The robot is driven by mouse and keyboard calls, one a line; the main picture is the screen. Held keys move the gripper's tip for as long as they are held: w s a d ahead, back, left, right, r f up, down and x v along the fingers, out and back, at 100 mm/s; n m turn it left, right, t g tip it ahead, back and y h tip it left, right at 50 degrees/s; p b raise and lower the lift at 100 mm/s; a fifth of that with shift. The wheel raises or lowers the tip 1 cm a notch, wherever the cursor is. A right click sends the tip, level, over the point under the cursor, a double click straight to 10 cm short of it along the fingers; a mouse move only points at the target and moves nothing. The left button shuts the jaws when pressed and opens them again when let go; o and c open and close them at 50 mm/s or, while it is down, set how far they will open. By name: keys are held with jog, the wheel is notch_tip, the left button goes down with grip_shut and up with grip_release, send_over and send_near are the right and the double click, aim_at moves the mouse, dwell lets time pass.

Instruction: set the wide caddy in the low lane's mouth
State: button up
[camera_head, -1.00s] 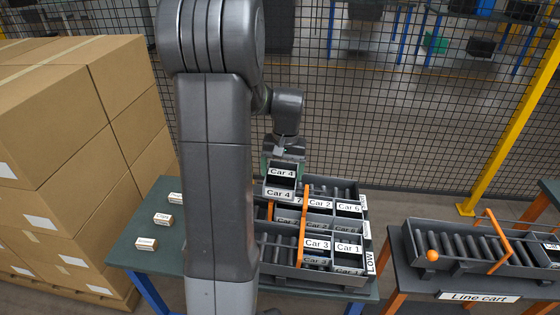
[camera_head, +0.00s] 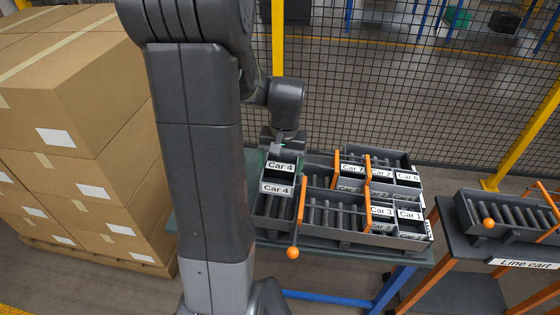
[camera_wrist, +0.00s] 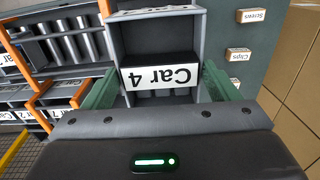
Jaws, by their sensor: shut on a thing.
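My gripper (camera_head: 280,143) is shut on the Car 4 caddy (camera_head: 277,176), a dark open box with white labels. In the wrist view the caddy (camera_wrist: 160,77) lies between the green fingers of my gripper (camera_wrist: 161,90). It is at the left end of the roller rack, over or at the lane's rollers; I cannot tell whether it touches them. The front lane (camera_head: 330,215) holds the Car 3 (camera_head: 382,212) and Car 1 (camera_head: 409,215) caddies at its right. The LOW label is not readable now.
Car 7 (camera_head: 352,168), Car 2 and Car 6 (camera_head: 407,177) stand in the back lane. Other orange bars (camera_head: 337,168) cross the rack. Stacked cartons (camera_head: 70,140) are at left, the line cart (camera_head: 510,262) at right, a mesh fence behind.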

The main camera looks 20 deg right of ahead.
aim_at(282, 176)
jog(key=shift+f+b, duration=4.3)
jog(key=shift+f, duration=1.5)
jog(key=shift+f, duration=0.1)
jog(key=o, duration=1.2)
jog(key=shift+a, duration=0.15)
jog(key=r+p, duration=0.1)
jog(key=r, duration=0.1)
jog(key=r+p, duration=0.4)
jog(key=r, duration=0.1)
jog(key=shift+s+d, duration=0.1)
jog(key=shift+d, duration=0.2)
jog(key=shift+a+r+p, duration=0.1)
jog(key=shift+r+p, duration=0.4)
jog(key=shift+p, duration=0.1)
